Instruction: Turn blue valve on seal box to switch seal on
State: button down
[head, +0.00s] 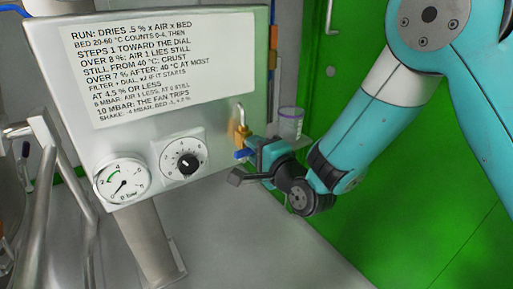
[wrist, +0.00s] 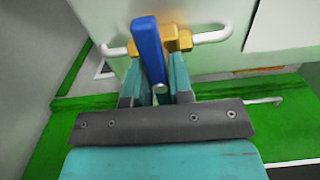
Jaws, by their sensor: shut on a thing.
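The seal box (head: 90,140) is a pale grey panel in the head view with a printed sheet, a pressure gauge and a dial on its front. The blue valve lever (head: 243,154) sits on a brass body (head: 241,133) at the box's right edge. In the wrist view the blue valve lever (wrist: 149,48) stands nearly upright in front of the brass body (wrist: 178,38), with a white pipe on each side. My gripper (wrist: 163,92) is shut on the lever's lower end, with one finger on each side. In the head view my gripper (head: 257,160) partly hides the lever.
The gauge (head: 122,183) and black dial (head: 187,161) are left of my gripper. A green door or wall (head: 350,80) is at the right. Metal rails (head: 40,190) stand at the left.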

jog(key=n, duration=0.4)
jog(key=shift+n+b, duration=0.3)
jog(key=shift+b, duration=0.1)
jog(key=n+b, duration=0.1)
jog(key=n, duration=0.3)
jog(key=shift+f+n+b, duration=0.15)
jog(key=shift+n+b, duration=0.15)
jog(key=shift+b, duration=0.1)
jog(key=n+b, duration=0.3)
jog(key=n, duration=0.1)
jog(key=shift+n+b, duration=1.25)
jog(key=shift+n, duration=1.15)
jog(key=c, duration=1)
grip_release()
